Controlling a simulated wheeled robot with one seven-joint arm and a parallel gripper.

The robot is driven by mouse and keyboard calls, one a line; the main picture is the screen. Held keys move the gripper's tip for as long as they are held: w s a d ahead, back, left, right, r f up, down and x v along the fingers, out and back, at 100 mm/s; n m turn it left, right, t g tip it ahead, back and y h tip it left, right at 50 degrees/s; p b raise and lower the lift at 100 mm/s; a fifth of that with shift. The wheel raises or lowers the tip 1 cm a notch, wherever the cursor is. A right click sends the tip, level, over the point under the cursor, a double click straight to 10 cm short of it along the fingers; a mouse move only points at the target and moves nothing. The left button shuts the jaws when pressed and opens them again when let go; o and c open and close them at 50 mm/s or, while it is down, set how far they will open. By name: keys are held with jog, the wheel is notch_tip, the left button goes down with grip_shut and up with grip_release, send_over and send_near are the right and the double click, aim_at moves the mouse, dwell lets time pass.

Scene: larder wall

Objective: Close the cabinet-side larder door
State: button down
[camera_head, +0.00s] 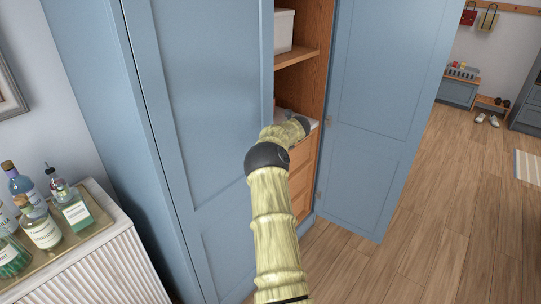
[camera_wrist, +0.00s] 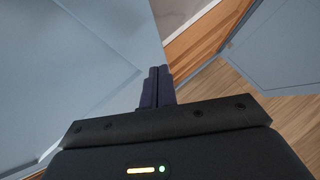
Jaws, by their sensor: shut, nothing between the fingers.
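The larder is blue with two doors. The left door (camera_head: 205,130), on the side of the ribbed white cabinet, covers the left part of the opening and looks ajar. In the wrist view this door (camera_wrist: 70,60) fills the left side. The right door (camera_head: 375,110) stands wide open. My arm reaches up the middle of the head view to the opening, and hides the lower free edge of the left door. My gripper (camera_wrist: 157,75) is shut and empty, close to that door's free edge in the wrist view. I cannot tell whether it touches.
Wooden shelves, drawers (camera_head: 300,185) and a white bin (camera_head: 284,30) show inside the larder. The ribbed cabinet (camera_head: 95,265) with a tray of bottles stands at left. Wooden floor (camera_head: 430,240) is clear at right. Shoes and a bench lie far back.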

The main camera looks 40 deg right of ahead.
jog(key=s+d+r+b, duration=0.1)
jog(key=s+d+r, duration=0.1)
jog(key=s+r, duration=0.3)
jog(key=shift+s+r+b, duration=0.2)
jog(key=shift+s+b, duration=0.15)
jog(key=shift+s, duration=0.3)
